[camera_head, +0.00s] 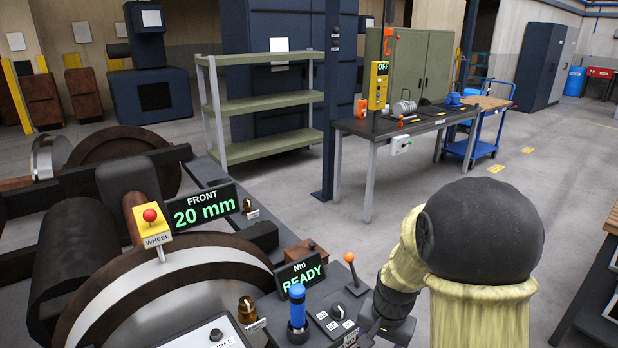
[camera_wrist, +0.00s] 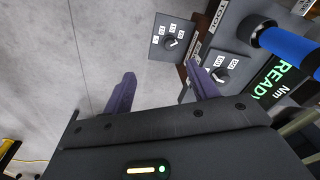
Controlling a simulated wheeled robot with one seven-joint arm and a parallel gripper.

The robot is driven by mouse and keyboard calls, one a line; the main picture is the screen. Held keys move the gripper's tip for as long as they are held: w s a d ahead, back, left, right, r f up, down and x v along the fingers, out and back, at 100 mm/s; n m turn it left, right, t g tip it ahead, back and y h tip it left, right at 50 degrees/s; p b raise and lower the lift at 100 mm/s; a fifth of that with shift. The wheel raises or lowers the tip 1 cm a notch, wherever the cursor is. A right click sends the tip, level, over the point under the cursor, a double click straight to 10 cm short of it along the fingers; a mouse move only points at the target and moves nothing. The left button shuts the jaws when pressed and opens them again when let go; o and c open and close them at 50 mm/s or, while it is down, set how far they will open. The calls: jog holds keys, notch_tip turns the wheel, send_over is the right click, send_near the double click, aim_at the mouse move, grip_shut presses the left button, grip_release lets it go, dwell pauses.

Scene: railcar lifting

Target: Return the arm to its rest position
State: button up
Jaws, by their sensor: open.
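My gripper (camera_wrist: 158,92) shows in the wrist view with its two purple fingers apart and nothing between them. Bare grey floor (camera_wrist: 90,50) lies below and to the left of the fingers. The right finger is close in the picture to a dial panel (camera_wrist: 222,72); I cannot tell the gap. In the head view my arm is at the lower right, beside the railcar's control bench.
A blue-handled tool (camera_head: 298,307) stands near the "READY" display (camera_head: 301,273) and an orange-knobbed lever (camera_head: 349,258). A display (camera_head: 203,206) reads 20 mm. A workbench (camera_head: 372,131) and green shelf (camera_head: 262,101) stand farther back. Open floor lies between.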

jog(key=s+r+n+t, duration=0.1)
jog(key=s+r+n, duration=0.5)
jog(key=s, duration=0.4)
jog(key=w+p+v, duration=0.2)
jog(key=p+v, duration=0.9)
jog(key=p, duration=0.1)
jog(key=shift+a+r+p, duration=0.25)
jog(key=shift+r+p, duration=0.05)
jog(key=shift+r, duration=0.2)
jog(key=shift+c, duration=0.2)
